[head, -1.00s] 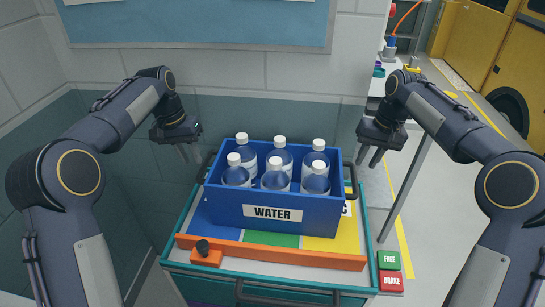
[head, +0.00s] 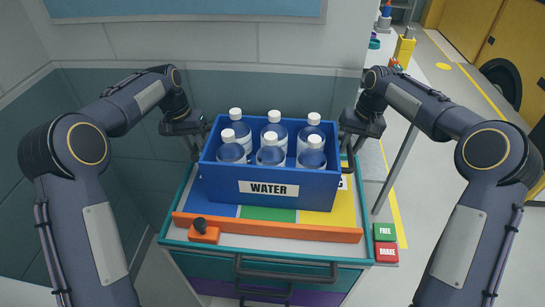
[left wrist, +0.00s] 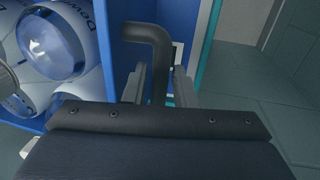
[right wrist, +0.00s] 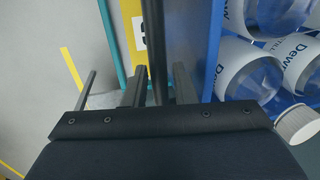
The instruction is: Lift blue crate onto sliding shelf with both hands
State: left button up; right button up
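The blue crate (head: 225,185), labelled WATER and holding several white-capped bottles, sits upright on the cart top. My left gripper (head: 196,150) is at the crate's left end. The left wrist view shows its two fingers (left wrist: 160,85) open on either side of a dark crate handle (left wrist: 158,45), with small gaps. My right gripper (head: 347,152) is at the crate's right end. The right wrist view shows its fingers (right wrist: 160,85) open around the other dark handle (right wrist: 153,35). Finger contact with the handles is unclear. I cannot identify the sliding shelf for certain.
Green FREE (head: 385,232) and red BRAKE (head: 386,252) pads are at the right. A wall stands behind; a yellow vehicle is at far right.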

pick_arm(q)
jog(key=shift+d+f, duration=0.15)
jog(key=shift+f, duration=0.5)
pick_arm(e)
jog(key=shift+a+f, duration=0.15)
jog(key=shift+f, duration=0.5)
pick_arm(q)
grip_shut()
pick_arm(e)
grip_shut()
